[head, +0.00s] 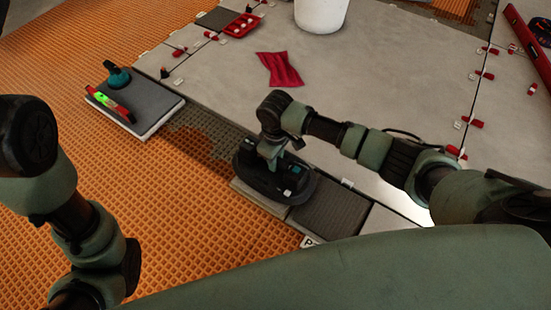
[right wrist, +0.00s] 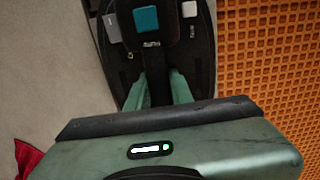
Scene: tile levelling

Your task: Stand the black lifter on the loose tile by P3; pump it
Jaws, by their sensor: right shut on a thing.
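The black lifter (head: 297,190) is a dark rounded pad with a teal button and pale buttons on top. It is upright over a pale-edged tile (head: 254,203) at the edge of the tiled floor; I cannot tell whether it touches it. My right gripper (head: 271,152) is shut on the lifter's handle from above. In the right wrist view, its green fingers flank the handle and the lifter's top (right wrist: 146,20) shows. A white label (head: 310,241) starting with "P" is partly hidden by my body. My left arm shows at the left, but its gripper is not in view.
A dark tile (head: 332,212) lies right of the lifter. A grey slab (head: 150,100) at the left bears a teal-handled tool (head: 117,76) and a red level (head: 107,102). A red cloth (head: 280,70), a white bucket (head: 321,12) and red clips are on the pale tiles. Orange matting fills the left.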

